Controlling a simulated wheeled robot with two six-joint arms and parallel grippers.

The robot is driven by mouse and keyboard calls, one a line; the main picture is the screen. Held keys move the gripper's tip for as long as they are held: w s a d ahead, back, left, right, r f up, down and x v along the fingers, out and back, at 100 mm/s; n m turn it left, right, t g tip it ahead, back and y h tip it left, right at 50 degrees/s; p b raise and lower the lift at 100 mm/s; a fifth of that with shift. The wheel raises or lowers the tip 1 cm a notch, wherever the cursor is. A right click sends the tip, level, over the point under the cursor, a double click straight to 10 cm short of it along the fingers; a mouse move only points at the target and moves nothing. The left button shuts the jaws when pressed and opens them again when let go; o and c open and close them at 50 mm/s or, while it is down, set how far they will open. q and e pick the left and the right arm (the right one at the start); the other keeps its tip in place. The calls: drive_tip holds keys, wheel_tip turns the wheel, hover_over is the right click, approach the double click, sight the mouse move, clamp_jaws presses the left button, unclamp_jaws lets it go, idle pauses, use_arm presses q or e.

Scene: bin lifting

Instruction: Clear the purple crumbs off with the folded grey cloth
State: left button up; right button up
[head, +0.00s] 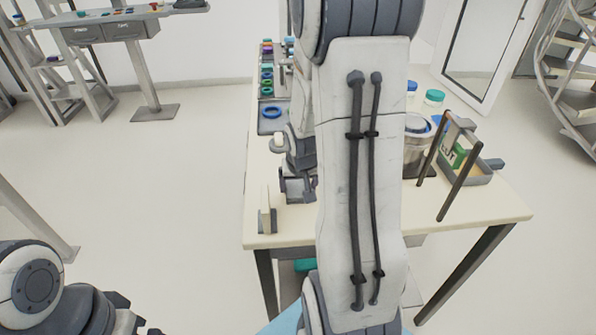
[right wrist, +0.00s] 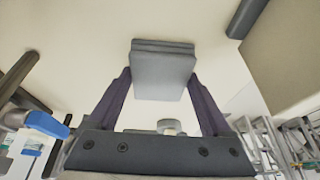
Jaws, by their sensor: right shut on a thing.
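My right gripper (right wrist: 163,88) is shut on the folded grey cloth (right wrist: 164,72), a layered grey pad between its two dark fingers. In the head view the right gripper (head: 298,188) is over the left part of the cream table (head: 480,205), partly hidden by my own arm. The cloth cannot be clearly told apart there. I see no purple crumbs in either view; my right arm covers much of the tabletop. My left gripper (head: 135,318) is low at the left, off the table, partly cut by the frame edge; its opening is unclear.
A small upright cream piece with a grey base (head: 266,215) stands at the table's front left corner. A blue ring (head: 271,112) and several coloured items line the back left. A metal canister (head: 416,145) and a grey tray with dark handle bars (head: 480,172) stand right.

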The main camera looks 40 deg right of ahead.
drive_tip(key=shift+s+a+f, duration=0.1)
drive_tip(key=shift+s+a, duration=0.15)
drive_tip(key=shift+s, duration=0.15)
drive_tip(key=r, duration=0.1)
drive_tip(key=p, duration=0.1)
drive_tip(key=r, duration=0.1)
drive_tip(key=shift+s+d+r, duration=0.3)
drive_tip(key=shift+s+r, duration=0.05)
drive_tip(key=shift+s, duration=0.05)
drive_tip(key=shift+r+p, duration=0.2)
drive_tip(key=shift+p, duration=0.25)
drive_tip(key=shift+w+a+r+p, duration=0.1)
drive_tip(key=shift+a+r+p, duration=0.05)
drive_tip(key=shift+r+p, duration=0.25)
drive_tip(key=shift+w+a+r+p, duration=0.15)
drive_tip(key=shift+r+p, duration=0.15)
drive_tip(key=shift+r, duration=0.15)
wheel_tip(320, 180, up, 4)
drive_tip(key=p, duration=0.3)
drive_tip(key=shift+s+f, duration=0.1)
drive_tip(key=shift+f, duration=0.1)
drive_tip(key=shift+f, duration=0.1)
